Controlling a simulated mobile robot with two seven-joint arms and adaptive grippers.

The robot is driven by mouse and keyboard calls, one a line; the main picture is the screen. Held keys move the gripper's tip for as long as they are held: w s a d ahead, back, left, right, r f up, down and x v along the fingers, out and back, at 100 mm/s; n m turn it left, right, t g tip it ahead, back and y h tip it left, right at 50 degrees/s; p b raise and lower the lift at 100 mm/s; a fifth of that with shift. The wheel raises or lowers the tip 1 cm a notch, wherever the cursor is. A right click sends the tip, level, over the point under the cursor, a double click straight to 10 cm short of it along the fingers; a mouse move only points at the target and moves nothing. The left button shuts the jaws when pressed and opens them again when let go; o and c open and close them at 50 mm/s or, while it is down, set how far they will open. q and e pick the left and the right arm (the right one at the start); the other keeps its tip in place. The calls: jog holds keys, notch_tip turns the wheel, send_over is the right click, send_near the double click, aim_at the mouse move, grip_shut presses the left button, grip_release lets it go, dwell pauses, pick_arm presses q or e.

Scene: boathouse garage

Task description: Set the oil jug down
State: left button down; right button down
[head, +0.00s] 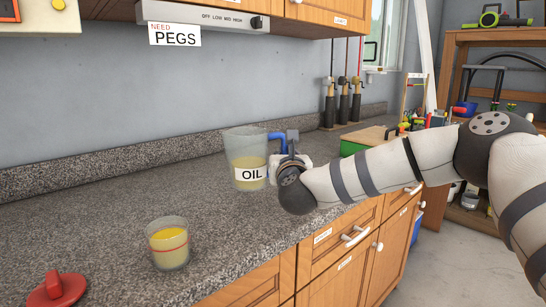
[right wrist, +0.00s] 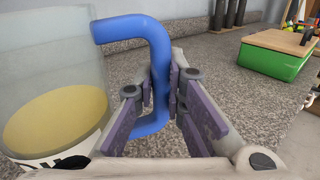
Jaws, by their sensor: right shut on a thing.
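The oil jug (head: 246,150) is a clear container with yellow liquid low inside, a white OIL label and a blue handle (right wrist: 155,75). It looks about upright over the grey speckled counter (head: 110,225). I cannot tell whether its base touches the counter. My right gripper (head: 287,150) is shut on the blue handle, with its fingers on both sides of it in the right wrist view (right wrist: 155,88). In that view the jug's body (right wrist: 50,75) is at the left, its base out of view. My left gripper is not in view.
A clear cup (head: 168,246) of yellow liquid with a red line stands at the front of the counter. A red object (head: 54,290) lies at the lower left. A green box (head: 362,140) with a wooden lid is right of the jug.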

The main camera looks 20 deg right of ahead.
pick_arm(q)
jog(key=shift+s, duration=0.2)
pick_arm(e)
jog(key=shift+f, duration=0.2)
